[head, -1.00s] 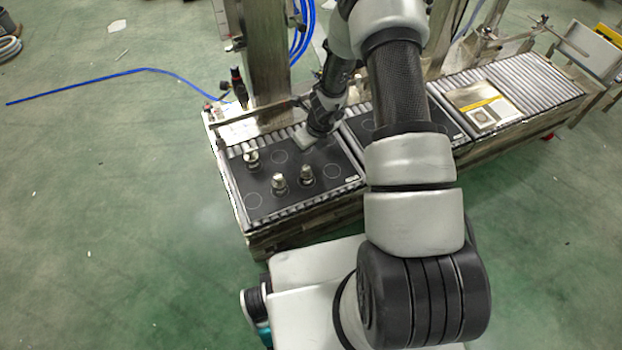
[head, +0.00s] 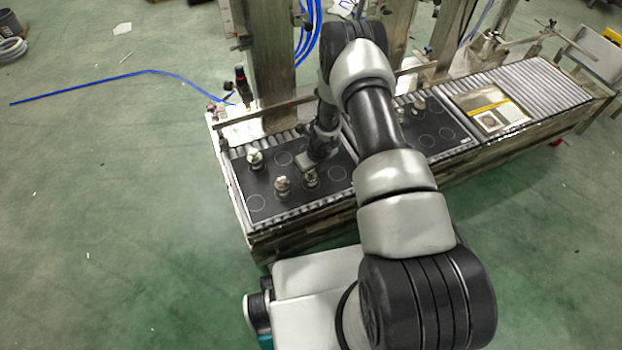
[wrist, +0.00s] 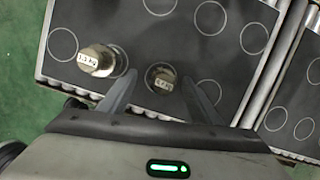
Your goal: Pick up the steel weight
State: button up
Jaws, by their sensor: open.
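Three small metal weights stand on the near black mat (head: 262,212): a back-left weight (head: 255,160), a front weight (head: 283,187) and a right weight (head: 311,178). My gripper (head: 306,163) is low over the mat, just behind the right weight. In the wrist view, my open gripper (wrist: 160,78) has a short round weight (wrist: 160,77) between its fingers; its label is too small to read surely. A taller, brassy-looking weight (wrist: 97,61) with a label stands outside the left finger. I cannot tell which weight is the steel one.
A second black mat (head: 432,139) lies to the right, with another weight (head: 419,103) at its back. A yellow-and-grey panel (head: 492,112) lies on the rollers beyond. A steel post (head: 268,50) rises behind the near mat. Open green floor lies to the left.

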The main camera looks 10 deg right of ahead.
aim_at(309, 174)
jog(key=x, duration=0.2)
jog(key=b+x, duration=0.1)
jog(key=x, duration=0.1)
jog(key=shift+w+d+f, duration=0.2)
jog(key=shift+w+f, duration=0.05)
jog(key=shift+f, duration=0.05)
jog(key=shift+c, duration=0.2)
jog(key=shift+r, duration=0.1)
grip_shut()
